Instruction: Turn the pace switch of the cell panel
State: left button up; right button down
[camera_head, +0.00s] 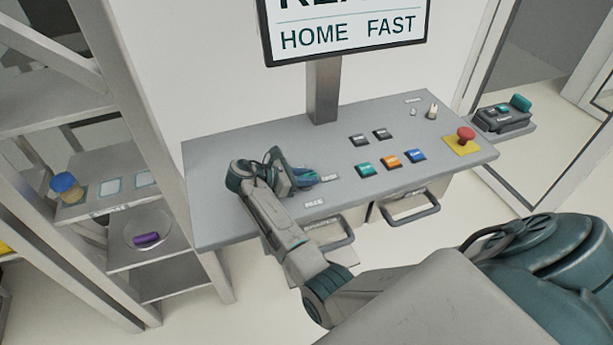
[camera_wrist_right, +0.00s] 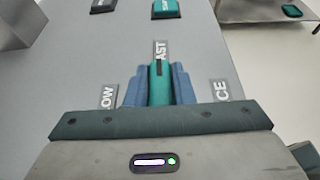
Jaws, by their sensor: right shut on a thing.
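The cell panel (camera_head: 237,143) is a grey sloped console with labelled buttons. My right gripper (camera_head: 304,178) is at the left part of the panel, low over its surface. In the right wrist view its blue fingers (camera_wrist_right: 160,88) are shut on the teal knob of the pace switch (camera_wrist_right: 159,80), one finger on each side. The knob's dark mark points at the label FAST (camera_wrist_right: 161,50). A label ending in OW (camera_wrist_right: 107,98) is on the left and one ending in CE (camera_wrist_right: 222,93) on the right. In the head view the gripper mostly hides the switch. My left gripper is not in view.
A display (camera_head: 348,36) above the panel reads HOME and FAST. Teal, orange and blue buttons (camera_head: 390,161), a key switch (camera_head: 432,112) and a red stop button (camera_head: 465,136) are to the right. Drawer handles (camera_head: 410,208) stick out below the front edge. Shelves (camera_head: 150,255) stand at left.

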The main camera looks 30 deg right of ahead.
dwell(0.6)
jog(key=c, duration=1.2)
grip_release()
jog(key=shift+c, duration=0.2)
jog(key=b+v, duration=0.2)
jog(key=v, duration=0.3)
jog(key=b+v, duration=0.2)
jog(key=v, duration=0.3)
jog(key=shift+w, duration=0.25)
jog(key=shift+a+r, duration=0.15)
jog(key=shift+a, duration=0.15)
